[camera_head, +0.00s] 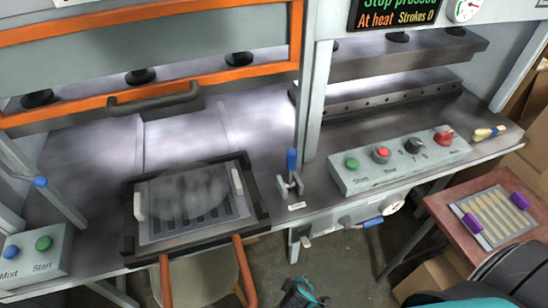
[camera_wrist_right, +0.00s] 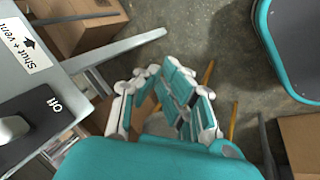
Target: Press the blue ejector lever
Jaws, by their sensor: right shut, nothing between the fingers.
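A blue-handled lever (camera_head: 291,161) stands upright on a small metal bracket on the bench, just right of the black-framed tray (camera_head: 262,213), with a small label at its foot. A second blue handle (camera_head: 373,222) sits on a valve below the bench's front edge. My right gripper (camera_head: 300,290) is low at the bottom of the head view, below the bench edge and apart from both handles. In the right wrist view the gripper (camera_wrist_right: 172,82) is shut and empty over the floor. My left gripper is out of view.
A control box (camera_head: 400,172) with buttons and knobs stands right of the lever. A button box (camera_head: 35,255) is at far left. A red-brown side table (camera_head: 455,235) holds a tray. Labelled panels (camera_wrist_right: 28,45) show left in the wrist view.

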